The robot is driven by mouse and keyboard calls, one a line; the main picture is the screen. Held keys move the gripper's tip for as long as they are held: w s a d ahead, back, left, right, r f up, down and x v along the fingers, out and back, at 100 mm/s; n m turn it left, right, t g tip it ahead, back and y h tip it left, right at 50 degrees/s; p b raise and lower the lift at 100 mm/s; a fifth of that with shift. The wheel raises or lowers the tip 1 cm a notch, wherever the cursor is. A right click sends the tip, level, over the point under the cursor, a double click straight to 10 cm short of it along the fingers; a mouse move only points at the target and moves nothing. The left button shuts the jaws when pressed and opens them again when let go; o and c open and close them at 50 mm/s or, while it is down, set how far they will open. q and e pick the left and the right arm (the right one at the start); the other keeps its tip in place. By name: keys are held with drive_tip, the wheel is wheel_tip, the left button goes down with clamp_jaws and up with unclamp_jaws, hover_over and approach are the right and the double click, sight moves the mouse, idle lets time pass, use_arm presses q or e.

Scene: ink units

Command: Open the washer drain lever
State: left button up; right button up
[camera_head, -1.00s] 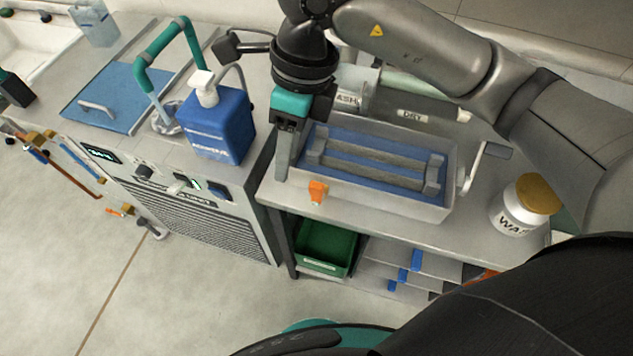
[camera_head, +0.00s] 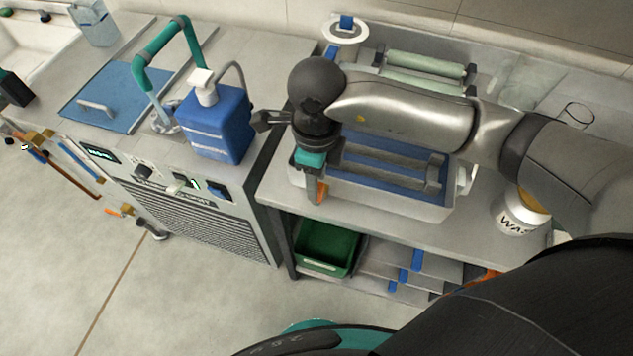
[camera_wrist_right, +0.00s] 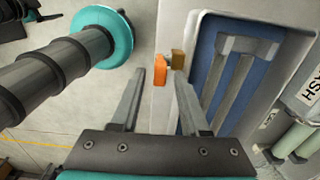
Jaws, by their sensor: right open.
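The washer (camera_head: 395,201) is a grey metal tub with a blue inside, set on a bench. It also shows in the right wrist view (camera_wrist_right: 200,42). The small orange drain lever (camera_head: 322,192) is at the left end of its front wall, partly covered by my right gripper. In the right wrist view the lever (camera_wrist_right: 160,68), with a brass fitting beside it, lies between and just beyond the fingertips. My right gripper (camera_head: 314,190) points down and is open, with nothing between its fingers (camera_wrist_right: 158,82). I cannot tell whether a finger touches the lever.
A blue pump bottle (camera_head: 217,125) stands on the cabinet left of the washer. A white jar (camera_head: 517,215) is to its right, near my arm. A green bin (camera_head: 328,246) sits below the bench. Rollers (camera_head: 425,65) stand behind. The floor in front is clear.

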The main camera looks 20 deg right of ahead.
drive_tip(key=shift+f, duration=1.05)
clamp_jaws()
